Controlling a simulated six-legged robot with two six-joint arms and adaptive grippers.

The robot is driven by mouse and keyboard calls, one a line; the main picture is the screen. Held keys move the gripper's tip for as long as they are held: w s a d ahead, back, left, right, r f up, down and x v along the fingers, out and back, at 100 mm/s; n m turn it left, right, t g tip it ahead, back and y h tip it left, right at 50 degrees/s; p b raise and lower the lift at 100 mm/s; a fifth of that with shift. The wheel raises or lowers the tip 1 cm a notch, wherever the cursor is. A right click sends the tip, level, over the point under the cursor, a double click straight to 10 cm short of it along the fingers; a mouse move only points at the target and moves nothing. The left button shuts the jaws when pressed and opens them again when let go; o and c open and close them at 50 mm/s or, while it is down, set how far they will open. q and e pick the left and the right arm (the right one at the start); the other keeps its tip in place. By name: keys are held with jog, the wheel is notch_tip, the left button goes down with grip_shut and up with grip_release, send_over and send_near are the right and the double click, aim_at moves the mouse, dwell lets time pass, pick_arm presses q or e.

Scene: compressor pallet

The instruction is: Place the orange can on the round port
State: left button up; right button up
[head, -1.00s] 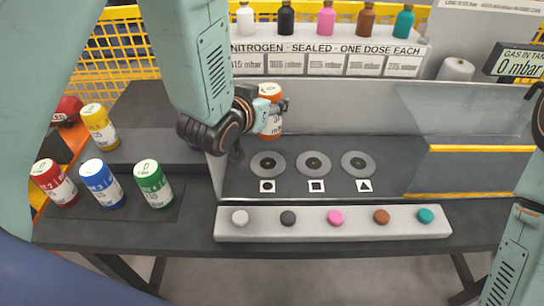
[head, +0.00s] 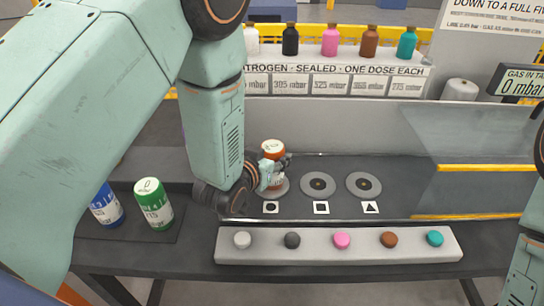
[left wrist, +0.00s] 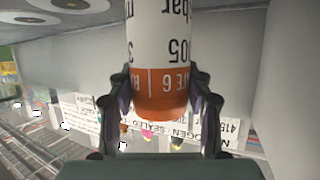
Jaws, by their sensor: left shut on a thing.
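The orange can (head: 272,150), white-labelled with an orange band, is upright in my left gripper (head: 277,172). In the left wrist view, both fingers close around the orange end of the can (left wrist: 160,95). In the head view the can stands over the round port (head: 284,190), a grey disc with a circle label, and covers much of it. I cannot tell whether the can touches the port. My right gripper is out of view; only part of my right arm shows at the right edge.
The square port (head: 318,185) and triangle port (head: 364,185) are empty to the right. A white strip with coloured buttons (head: 340,241) runs in front. Blue (head: 107,207) and green (head: 154,204) cans stand left. A clear panel (head: 480,135) is at right.

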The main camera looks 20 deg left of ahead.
pick_arm(q)
jog(key=o, duration=1.4)
jog(key=shift+s+a+r, duration=0.2)
jog(key=shift+s, duration=0.15)
jog(key=shift+o, duration=0.2)
jog(key=shift+w+d+f, duration=0.15)
jog(key=shift+w, duration=0.15)
jog(key=v, duration=0.8)
jog(key=shift+p, duration=0.4)
